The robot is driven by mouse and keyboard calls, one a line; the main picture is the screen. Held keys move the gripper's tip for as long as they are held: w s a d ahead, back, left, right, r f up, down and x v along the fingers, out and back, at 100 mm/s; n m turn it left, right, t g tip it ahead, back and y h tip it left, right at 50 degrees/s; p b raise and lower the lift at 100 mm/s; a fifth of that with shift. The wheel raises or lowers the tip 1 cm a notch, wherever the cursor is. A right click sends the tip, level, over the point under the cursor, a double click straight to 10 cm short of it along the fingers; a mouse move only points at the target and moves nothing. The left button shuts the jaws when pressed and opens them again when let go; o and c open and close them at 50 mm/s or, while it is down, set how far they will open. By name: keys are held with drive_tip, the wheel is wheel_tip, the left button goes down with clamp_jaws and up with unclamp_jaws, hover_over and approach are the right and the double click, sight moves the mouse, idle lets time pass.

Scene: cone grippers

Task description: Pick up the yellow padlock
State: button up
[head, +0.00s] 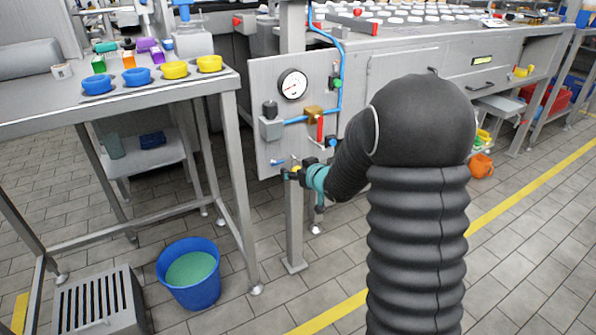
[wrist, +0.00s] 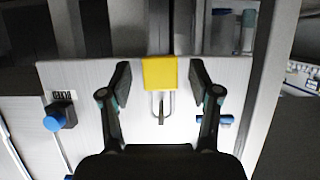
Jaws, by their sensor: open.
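The yellow padlock (wrist: 160,73) is in the middle of the wrist view, in front of a light metal panel. Its shackle (wrist: 151,105) shows below the yellow body in that view, around a thin metal part. My gripper (wrist: 160,80) is open, with one dark finger on each side of the padlock body and a visible gap on both sides. In the head view my gripper (head: 300,173) is at the lower part of the gauge panel, and only a small bit of yellow shows there, mostly hidden by the gripper.
The panel (head: 262,85) carries a gauge (head: 293,84), a red-handled valve (head: 320,128) and blue pipes close to my gripper. A metal table (head: 150,98) with blue and yellow dishes stands left. A blue bucket (head: 190,290) is on the floor, with clear floor around the panel's post.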

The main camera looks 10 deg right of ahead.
clamp_jaws()
drive_tip(key=shift+r, duration=0.5)
drive_tip(key=s+d, duration=0.2)
drive_tip(key=s, duration=0.6)
drive_tip(key=s+d, duration=0.3)
drive_tip(key=s, duration=0.6)
drive_tip(key=shift+s+d+r, duration=0.15)
drive_tip(key=shift+r, duration=0.1)
